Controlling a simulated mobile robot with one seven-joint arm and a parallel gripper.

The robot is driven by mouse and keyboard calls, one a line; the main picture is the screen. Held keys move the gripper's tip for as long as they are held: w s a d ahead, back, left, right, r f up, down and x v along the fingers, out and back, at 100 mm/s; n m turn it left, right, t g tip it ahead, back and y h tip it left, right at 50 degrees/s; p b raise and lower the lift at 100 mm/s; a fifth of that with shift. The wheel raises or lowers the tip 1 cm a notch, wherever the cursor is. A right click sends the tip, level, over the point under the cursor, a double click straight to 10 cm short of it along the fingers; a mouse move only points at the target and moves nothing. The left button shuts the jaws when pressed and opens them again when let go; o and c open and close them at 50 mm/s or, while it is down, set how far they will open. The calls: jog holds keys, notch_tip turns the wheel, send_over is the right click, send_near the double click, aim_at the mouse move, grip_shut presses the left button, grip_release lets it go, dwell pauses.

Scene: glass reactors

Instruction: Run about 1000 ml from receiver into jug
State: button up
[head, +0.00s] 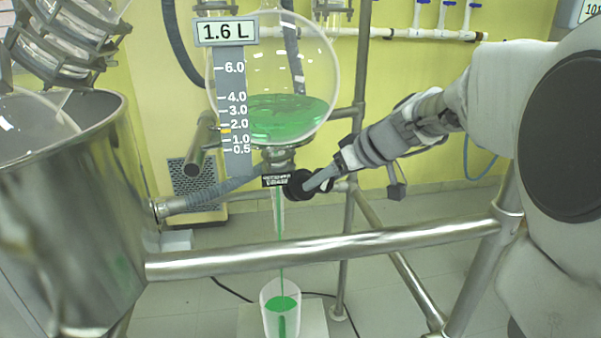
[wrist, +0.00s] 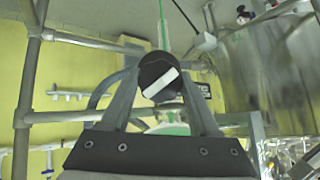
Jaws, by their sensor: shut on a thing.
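The round glass receiver (head: 310,65) holds green liquid (head: 285,118), and its display (head: 225,31) reads 1.6 L. A thin green stream (head: 281,245) runs down from its outlet into the jug (head: 266,300). The jug stands upright below and has green liquid in it; its base is cut off by the frame's lower edge. My gripper (head: 314,181) is shut on the black valve knob (head: 297,184) under the receiver. In the wrist view my gripper (wrist: 160,82) has the knob (wrist: 153,70) between its fingers, with the knob's white bar tilted.
A steel vessel (head: 70,230) stands at the left. A horizontal steel rail (head: 330,249) crosses in front of the outlet stream, and an upright post (head: 354,215) stands behind the knob. The jug rests on a pale plate (head: 313,318) on the tiled floor.

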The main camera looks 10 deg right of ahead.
jog(key=shift+m, duration=0.3)
jog(key=m+y, duration=0.1)
jog(key=m, duration=0.3)
jog(key=shift+g, duration=0.3)
jog(key=m+y+p, duration=0.1)
jog(key=m, duration=0.3)
jog(key=shift+d, duration=0.1)
jog(key=shift+f+m+y, duration=0.1)
jog(key=shift+m+y, duration=0.2)
jog(key=o, duration=1.4)
